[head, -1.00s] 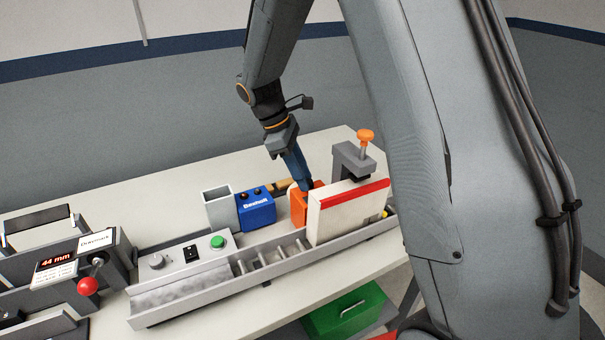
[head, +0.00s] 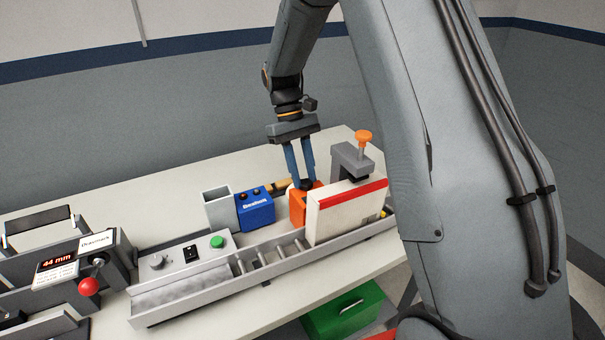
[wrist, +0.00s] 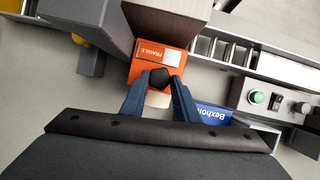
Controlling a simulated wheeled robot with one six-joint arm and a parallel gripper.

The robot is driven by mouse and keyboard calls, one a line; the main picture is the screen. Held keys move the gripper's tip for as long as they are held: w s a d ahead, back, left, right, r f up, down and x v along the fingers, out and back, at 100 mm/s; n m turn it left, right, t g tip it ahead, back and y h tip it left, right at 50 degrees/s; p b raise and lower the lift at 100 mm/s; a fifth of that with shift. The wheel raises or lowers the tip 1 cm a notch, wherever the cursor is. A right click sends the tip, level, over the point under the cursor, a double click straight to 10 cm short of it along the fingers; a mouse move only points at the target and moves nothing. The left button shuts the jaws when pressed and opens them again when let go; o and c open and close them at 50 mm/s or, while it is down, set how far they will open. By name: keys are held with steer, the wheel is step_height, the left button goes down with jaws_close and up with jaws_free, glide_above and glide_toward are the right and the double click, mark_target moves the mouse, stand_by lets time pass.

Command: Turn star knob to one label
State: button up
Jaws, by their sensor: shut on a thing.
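A small black star knob (wrist: 160,78) sits at the orange block (wrist: 148,68), which has a white label and the word FRAGILE. My gripper (wrist: 160,82) is shut on the knob, one blue finger on each side. In the head view the knob (head: 306,184) shows at the top of the orange block (head: 297,209), and my gripper (head: 304,182) reaches down to it from above. The fingers cover the knob's sides, so its pointing direction cannot be told.
A white box with a red strip (head: 345,211) stands close in front of the orange block. A grey clamp with an orange screw (head: 352,158) is to the right. A blue Bexholt box (head: 256,209) and a grey open tube (head: 218,208) stand left. A roller channel (head: 195,292) runs along the front.

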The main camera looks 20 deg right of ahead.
steer(key=shift+m+y, duration=0.3)
steer(key=shift+m, duration=0.3)
steer(key=o, duration=1)
steer(key=shift+o, duration=0.2)
steer(key=b+v, duration=0.3)
steer(key=v, duration=0.5)
steer(key=shift+a+f, duration=0.1)
steer(key=shift+a, duration=0.05)
